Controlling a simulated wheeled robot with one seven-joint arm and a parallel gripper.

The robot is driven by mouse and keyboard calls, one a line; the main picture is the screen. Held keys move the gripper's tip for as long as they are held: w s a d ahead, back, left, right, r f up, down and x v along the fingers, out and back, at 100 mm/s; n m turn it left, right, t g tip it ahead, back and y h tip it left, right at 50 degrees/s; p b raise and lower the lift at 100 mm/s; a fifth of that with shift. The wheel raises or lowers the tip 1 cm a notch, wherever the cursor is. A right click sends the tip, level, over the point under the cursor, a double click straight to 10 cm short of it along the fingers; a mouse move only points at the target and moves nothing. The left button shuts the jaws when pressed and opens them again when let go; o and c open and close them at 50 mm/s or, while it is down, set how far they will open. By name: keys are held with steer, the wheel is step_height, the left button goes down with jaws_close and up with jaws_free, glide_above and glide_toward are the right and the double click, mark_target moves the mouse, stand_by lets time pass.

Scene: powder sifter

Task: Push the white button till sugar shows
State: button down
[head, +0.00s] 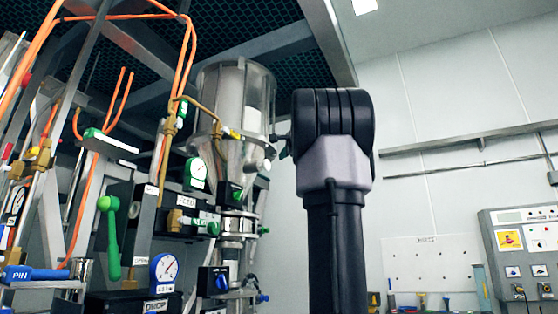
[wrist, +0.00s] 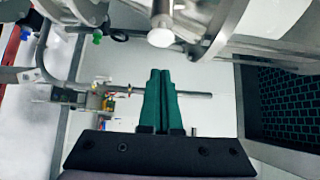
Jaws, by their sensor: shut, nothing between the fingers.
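In the wrist view, my gripper (wrist: 162,74) has its two green fingers side by side and shut, with nothing between them. A white round knob-like part (wrist: 160,38), probably the white button, is just beyond the fingertips. I cannot tell whether the fingertips touch it. In the head view, my dark arm stands upright right of the clear sifter hopper (head: 236,95). My gripper is mostly hidden there behind the arm's end, close to the hopper's right side.
A green lever (head: 110,235), gauges and valves crowd the left. Orange hoses (head: 186,60) run upward there. A wall panel (head: 522,255) and a pegboard (head: 425,262) are at the right. Open room lies between my arm and the right wall.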

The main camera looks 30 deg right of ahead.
steer(key=shift+v, duration=1.25)
steer(key=shift+f, duration=0.1)
stand_by(0.9)
steer(key=s+a+f+n+g+y, duration=0.2)
steer(key=a+f+n+y, duration=0.15)
steer(key=a+f, duration=0.7)
steer(key=s+a+f+n+g+y, duration=0.25)
steer(key=a+f+n, duration=0.35)
steer(key=f, duration=0.7)
steer(key=s+a+f+n+g, duration=0.2)
steer(key=s+f, duration=0.3)
steer(key=f, duration=0.3)
steer(key=s+a+f+n+g, duration=0.2)
steer(key=s+a+f, duration=0.3)
steer(key=f, duration=0.3)
steer(key=s+a+f+n+g, duration=0.2)
steer(key=s+f, duration=0.3)
steer(key=f, duration=0.3)
steer(key=shift+a+f+n, duration=0.35)
steer(key=shift+a+n, duration=0.3)
steer(key=shift+a, duration=0.05)
